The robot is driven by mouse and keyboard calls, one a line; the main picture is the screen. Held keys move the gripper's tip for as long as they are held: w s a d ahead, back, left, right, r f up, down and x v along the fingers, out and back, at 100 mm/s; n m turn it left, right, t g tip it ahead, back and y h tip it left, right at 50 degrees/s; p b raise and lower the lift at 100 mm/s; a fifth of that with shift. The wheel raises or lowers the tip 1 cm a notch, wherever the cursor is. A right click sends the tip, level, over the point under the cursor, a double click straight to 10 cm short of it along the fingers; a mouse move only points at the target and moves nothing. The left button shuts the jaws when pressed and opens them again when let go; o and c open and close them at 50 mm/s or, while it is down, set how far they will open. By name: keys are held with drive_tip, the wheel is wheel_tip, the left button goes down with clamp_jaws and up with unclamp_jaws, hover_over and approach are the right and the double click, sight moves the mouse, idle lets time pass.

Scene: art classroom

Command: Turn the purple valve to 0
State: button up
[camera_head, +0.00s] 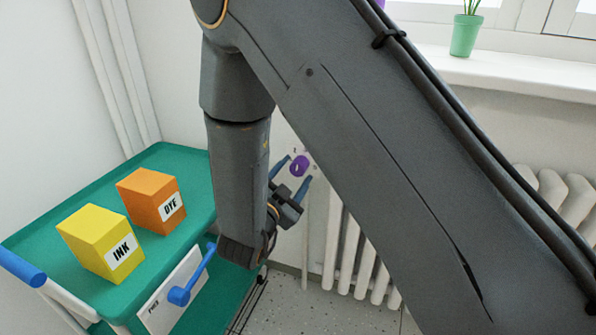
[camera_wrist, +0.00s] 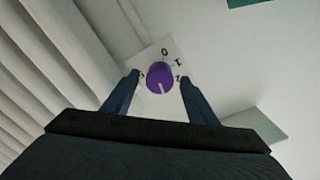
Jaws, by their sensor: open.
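The purple valve (camera_head: 299,166) is a small round knob on the wall beyond my gripper (camera_head: 296,170). In the wrist view, the purple valve (camera_wrist: 160,75) sits on a pale dial plate (camera_wrist: 172,54). The figure 0 is above the knob, with other figures around it. A pale notch on the knob points down in the picture, away from the 0. My gripper (camera_wrist: 160,77) is open, with one finger on each side of the knob. I cannot tell whether the fingers touch it.
A green cart (camera_head: 187,153) at the left carries a yellow INK box (camera_head: 97,240) and an orange DYE box (camera_head: 150,200). A blue-handled lever (camera_head: 180,294) is on its side. A white radiator (camera_head: 350,255) stands below the windowsill, which holds a green plant pot (camera_head: 465,36).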

drive_tip(key=shift+x, duration=1.35)
drive_tip(key=c, duration=1.1)
drive_tip(key=shift+o, duration=0.2)
